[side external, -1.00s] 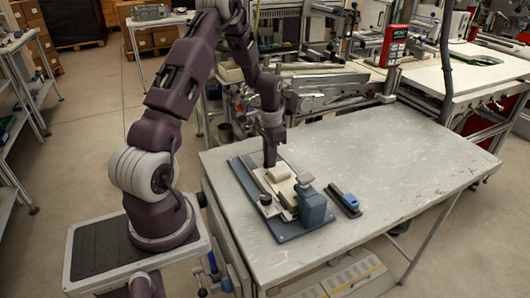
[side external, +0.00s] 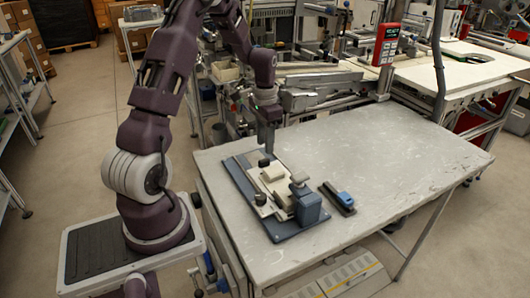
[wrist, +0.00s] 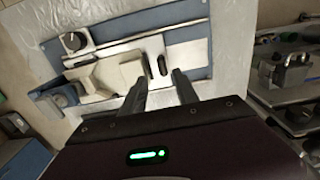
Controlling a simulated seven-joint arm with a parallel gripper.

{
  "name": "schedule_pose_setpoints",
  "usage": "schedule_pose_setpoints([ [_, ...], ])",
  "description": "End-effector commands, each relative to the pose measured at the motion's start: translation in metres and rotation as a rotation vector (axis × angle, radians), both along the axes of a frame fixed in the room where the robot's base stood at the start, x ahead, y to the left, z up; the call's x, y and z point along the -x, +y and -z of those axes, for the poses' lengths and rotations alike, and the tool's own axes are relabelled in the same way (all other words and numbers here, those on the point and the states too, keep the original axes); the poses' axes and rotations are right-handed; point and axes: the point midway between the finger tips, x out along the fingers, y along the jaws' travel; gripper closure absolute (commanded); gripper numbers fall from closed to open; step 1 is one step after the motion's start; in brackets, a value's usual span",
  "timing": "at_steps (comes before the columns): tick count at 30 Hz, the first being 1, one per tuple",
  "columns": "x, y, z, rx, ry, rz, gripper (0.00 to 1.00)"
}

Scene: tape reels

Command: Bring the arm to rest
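My gripper (side external: 268,150) hangs above the far end of a blue-grey base plate (side external: 240,180) on the table, pointing down. In the wrist view its two fingers (wrist: 160,86) stand apart with a clear gap and nothing between them. The plate carries a pale fixture (side external: 270,185) with a cream block (side external: 273,172), small dark knobs and a blue-grey upright block (side external: 307,207) at its near end. The wrist view shows the plate (wrist: 190,48) beyond the fingertips, with the cream block (wrist: 131,69) to their left.
A dark tool with a blue part (side external: 343,197) lies on the table right of the plate. The metal table (side external: 400,160) is otherwise bare to the right. Metal machinery (side external: 325,92) stands close behind the table's back edge.

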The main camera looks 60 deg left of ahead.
Motion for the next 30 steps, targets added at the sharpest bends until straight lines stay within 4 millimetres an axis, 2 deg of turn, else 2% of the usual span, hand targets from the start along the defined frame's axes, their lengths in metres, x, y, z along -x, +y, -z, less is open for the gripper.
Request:
schedule_pose_setpoints([
  [11,-0.001,-0.003,-0.011,-0.003,-0.004,0.001,0.64],
  [14,-0.003,-0.027,-0.045,-0.031,-0.039,0.009,0.64],
  [17,0.006,-0.080,-0.105,-0.071,-0.113,0.019,0.64],
  [18,0.016,-0.104,-0.128,-0.082,-0.148,0.022,0.64],
  [20,0.037,-0.140,-0.158,-0.093,-0.206,0.024,0.64],
  [21,0.055,-0.162,-0.173,-0.095,-0.245,0.025,0.64],
  [23,0.084,-0.192,-0.192,-0.088,-0.307,0.026,0.64],
  [24,0.105,-0.208,-0.199,-0.080,-0.345,0.026,0.64],
  [27,0.149,-0.236,-0.206,-0.049,-0.423,0.027,0.64],
  [30,0.177,-0.248,-0.205,-0.021,-0.469,0.025,0.64],
])
